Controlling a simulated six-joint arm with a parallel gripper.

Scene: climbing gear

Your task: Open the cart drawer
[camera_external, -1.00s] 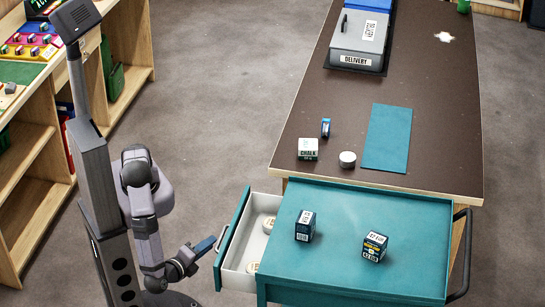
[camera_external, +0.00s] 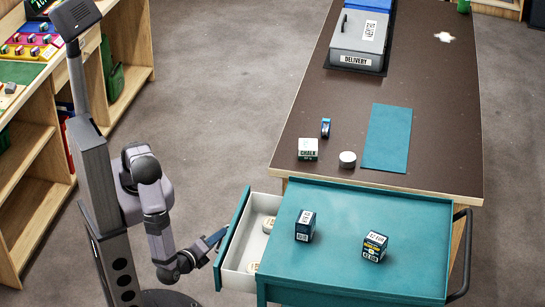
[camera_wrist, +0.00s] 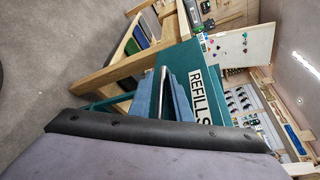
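The teal cart (camera_external: 345,199) stands at the front end of the brown table. Its drawer (camera_external: 236,250) is pulled out to the left, and its pale inside shows several round cream items (camera_external: 269,225). In the wrist view the teal drawer front (camera_wrist: 200,62) carries a REFILLS label. My gripper (camera_external: 217,237) is at the drawer front, over the handle. In the wrist view a shiny metal bar, the drawer handle (camera_wrist: 160,88), shows between my gripper's blue fingers (camera_wrist: 162,95). I cannot tell whether the fingers press on it.
Two dark boxes (camera_external: 305,226) (camera_external: 374,247) stand on the cart top. The brown table (camera_external: 440,130) holds a chalk box (camera_external: 308,149), a tape roll (camera_external: 326,128), a white round item (camera_external: 347,159), a teal mat (camera_external: 387,138) and a grey delivery box (camera_external: 358,40). Wooden shelves (camera_external: 35,150) stand left.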

